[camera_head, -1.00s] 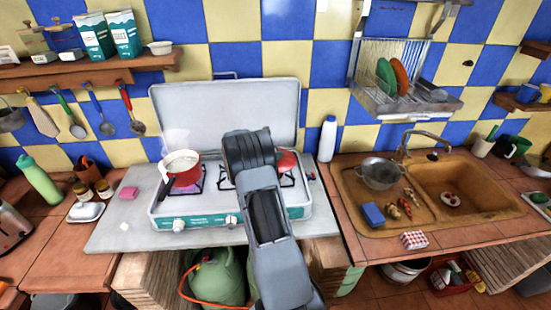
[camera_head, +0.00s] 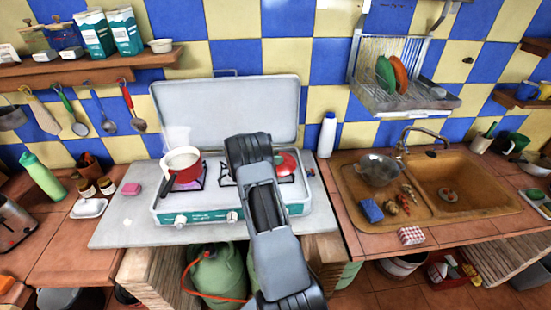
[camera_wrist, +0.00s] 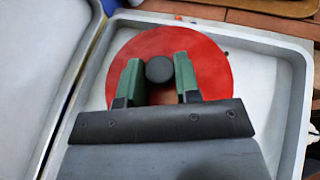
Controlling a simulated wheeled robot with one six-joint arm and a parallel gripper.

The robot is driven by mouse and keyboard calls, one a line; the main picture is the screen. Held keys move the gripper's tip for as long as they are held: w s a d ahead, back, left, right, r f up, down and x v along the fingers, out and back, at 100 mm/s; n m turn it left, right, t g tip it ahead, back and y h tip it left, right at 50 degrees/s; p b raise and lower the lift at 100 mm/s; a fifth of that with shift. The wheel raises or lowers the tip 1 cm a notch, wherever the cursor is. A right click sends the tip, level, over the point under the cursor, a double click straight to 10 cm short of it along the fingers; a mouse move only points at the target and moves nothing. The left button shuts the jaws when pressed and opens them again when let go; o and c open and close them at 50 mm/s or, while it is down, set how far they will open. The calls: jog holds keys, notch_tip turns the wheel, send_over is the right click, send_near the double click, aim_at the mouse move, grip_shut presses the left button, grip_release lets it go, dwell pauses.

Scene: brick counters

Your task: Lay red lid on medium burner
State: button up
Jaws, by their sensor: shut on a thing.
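The red lid (camera_wrist: 212,62) with a round black knob (camera_wrist: 159,70) fills the middle of the wrist view. My gripper (camera_wrist: 158,75) has its green fingers on both sides of the knob and is shut on it. In the head view the red lid (camera_head: 287,163) shows at the right end of the white stove (camera_head: 205,215), partly behind my arm. I cannot tell whether it touches the burner below. A burner (camera_head: 226,176) shows in the middle, partly covered by my arm. The left burner (camera_head: 190,184) is lit, with a red pot on it.
The steaming red pot (camera_head: 183,170) stands to the left, its dark handle toward the front. The raised stove cover (camera_head: 215,105) stands behind the burners. A white bottle (camera_head: 327,136) is right of the stove. A pink sponge (camera_head: 131,189) lies to the left.

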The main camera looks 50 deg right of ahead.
jog(key=shift+f, duration=0.25)
jog(key=o, duration=1)
jog(key=shift+r, duration=0.1)
jog(key=shift+r+p, duration=0.5)
jog(key=shift+r, duration=0.05)
jog(key=f+b+v, duration=0.1)
jog(key=b+v, duration=0.3)
jog(key=v, duration=0.7)
jog(key=s+a+r+m+t+y, duration=0.2)
jog(key=s+a+r+m+y, duration=0.15)
jog(key=a, duration=0.25)
jog(key=s+a+r+m+t+y, duration=0.1)
jog(key=s+a+r+m+y, duration=0.1)
jog(key=s+a+r, duration=0.4)
jog(key=s+a+m+t+y, duration=0.2)
jog(key=s+a+m, duration=0.1)
jog(key=a, duration=0.3)
jog(key=s+a+m+t+y, duration=0.2)
jog(key=s+a+m+y, duration=0.1)
jog(key=s+a, duration=0.2)
jog(key=s+a+r+m+t+y, duration=0.1)
jog(key=s+a+m+t+y, duration=0.1)
jog(key=a, duration=0.5)
jog(key=shift+s+a+r+m+b, duration=0.15)
jog(key=shift+s+m, duration=0.15)
jog(key=shift+s, duration=0.3)
jog(key=shift+s+a+f+m+b, duration=0.15)
jog(key=shift+s+m, duration=0.1)
jog(key=shift+s, duration=0.35)
